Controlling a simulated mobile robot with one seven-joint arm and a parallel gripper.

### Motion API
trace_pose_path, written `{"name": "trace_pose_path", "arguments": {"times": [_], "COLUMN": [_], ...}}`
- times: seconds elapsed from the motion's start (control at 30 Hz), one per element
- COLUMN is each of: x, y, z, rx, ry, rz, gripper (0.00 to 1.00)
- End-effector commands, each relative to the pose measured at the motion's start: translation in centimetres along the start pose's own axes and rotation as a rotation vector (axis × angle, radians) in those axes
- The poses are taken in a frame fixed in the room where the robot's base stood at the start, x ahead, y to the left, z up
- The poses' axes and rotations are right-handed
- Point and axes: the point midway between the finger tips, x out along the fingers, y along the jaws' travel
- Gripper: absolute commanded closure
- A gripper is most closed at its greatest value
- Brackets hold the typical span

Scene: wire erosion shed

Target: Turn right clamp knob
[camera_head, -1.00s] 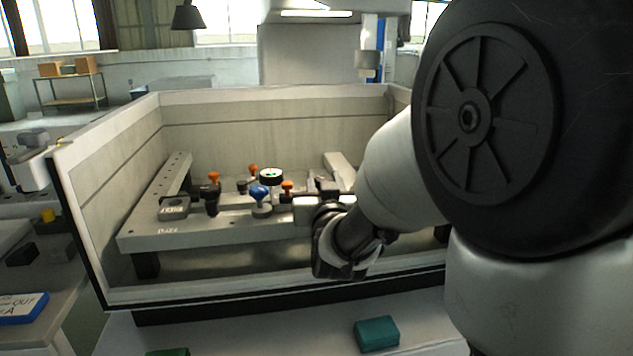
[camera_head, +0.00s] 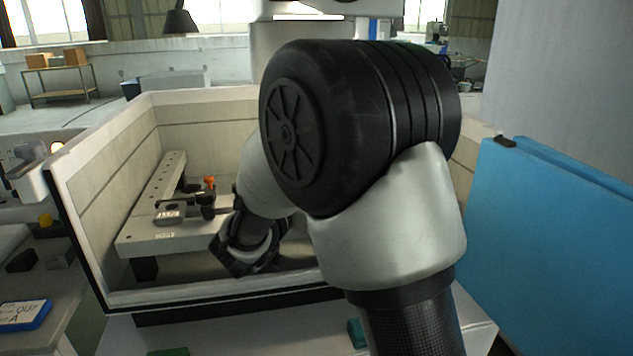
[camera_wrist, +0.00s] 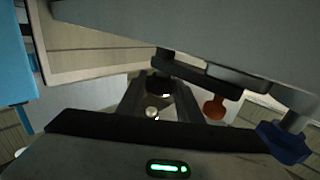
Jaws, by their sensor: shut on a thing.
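My gripper (camera_wrist: 157,106) is shut on a small dark part (camera_wrist: 159,86) between its fingers. The part is mostly hidden, and I cannot tell for sure that it is the right clamp knob. In the wrist view an orange knob (camera_wrist: 215,105) stands just right of the fingers, apart from them. A blue knob (camera_wrist: 285,145) is at the lower right. In the head view another orange-topped clamp (camera_head: 209,186) stands on the pale fixture frame (camera_head: 150,236), left of my gripper. My arm covers the fixture's right part there, and my fingertips are hidden.
A pale tank with high walls (camera_head: 215,118) surrounds the fixture, and its front rim (camera_head: 215,297) is close below my wrist. A blue panel (camera_head: 560,205) stands at the right. A teal block (camera_head: 356,333) lies in front of the tank.

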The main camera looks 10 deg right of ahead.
Motion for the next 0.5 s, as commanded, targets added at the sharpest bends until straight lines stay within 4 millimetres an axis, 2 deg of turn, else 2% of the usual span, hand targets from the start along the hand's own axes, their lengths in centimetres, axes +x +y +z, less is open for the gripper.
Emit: {"name": "trace_pose_path", "arguments": {"times": [0.4,0.43,0.5], "x": [0.11,0.11,0.11], "y": [-0.07,-0.07,-0.05], "z": [-0.45,-0.46,-0.42], "rx": [0.005,0.006,0.005], "ry": [0.009,0.009,0.008], "rz": [0.005,0.005,0.005], "gripper": [0.90,0.63,0.51]}}
